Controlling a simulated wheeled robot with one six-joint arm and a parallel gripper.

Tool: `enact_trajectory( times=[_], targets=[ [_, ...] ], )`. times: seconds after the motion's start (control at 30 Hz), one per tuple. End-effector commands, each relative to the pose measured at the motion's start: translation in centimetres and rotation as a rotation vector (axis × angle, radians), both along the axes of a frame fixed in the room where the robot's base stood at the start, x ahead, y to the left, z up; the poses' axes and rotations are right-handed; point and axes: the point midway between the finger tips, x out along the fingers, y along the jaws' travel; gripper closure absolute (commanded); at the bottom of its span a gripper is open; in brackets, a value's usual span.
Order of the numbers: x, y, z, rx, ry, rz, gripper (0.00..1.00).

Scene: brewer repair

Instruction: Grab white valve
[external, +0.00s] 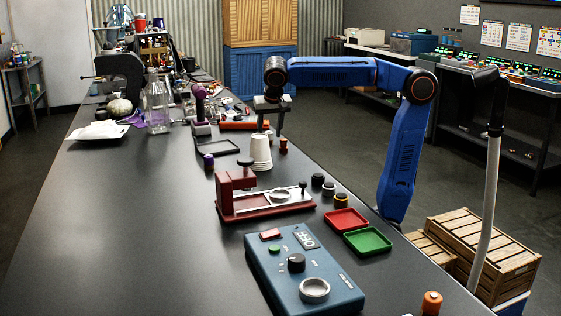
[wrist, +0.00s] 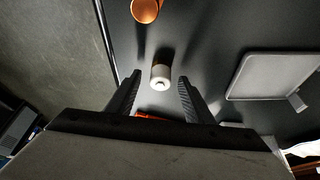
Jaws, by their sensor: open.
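A short cylinder with a pale, whitish end, which I take to be the white valve (wrist: 160,76), stands on the dark table in the wrist view. It lies in the picture between the fingertips of my open gripper (wrist: 160,84), with a gap on each side. The gripper holds nothing. In the external view my gripper (external: 270,122) points down over the table, behind a stack of white cups. The valve is small and partly hidden there between the fingers. I cannot tell the exact height of the fingertips above it.
An orange cylinder (wrist: 146,9) stands close by at the top of the wrist view. A grey tray (wrist: 272,76) lies to the right. In the external view the white cups (external: 261,150) and a red press (external: 262,198) stand nearer the camera. The table's left front is clear.

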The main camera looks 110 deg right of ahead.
Motion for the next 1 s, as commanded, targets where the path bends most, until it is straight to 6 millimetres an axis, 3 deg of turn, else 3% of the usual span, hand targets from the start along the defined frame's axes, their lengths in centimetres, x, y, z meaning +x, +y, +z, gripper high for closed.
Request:
enact_trajectory(
  times=[0.13,0.4,0.47,0.6,1.0],
  targets=[
    [-0.06,-0.48,-1.27,0.000,0.000,0.002,0.53],
    [-0.03,-0.58,-1.49,-0.001,-0.002,0.003,0.53],
    [-0.03,-0.57,-1.48,-0.001,-0.001,0.003,0.64],
    [-0.03,-0.57,-1.48,-0.001,-0.001,0.003,0.98],
    [-0.01,-0.58,-0.57,-0.001,-0.002,0.003,1.00]
  ],
)
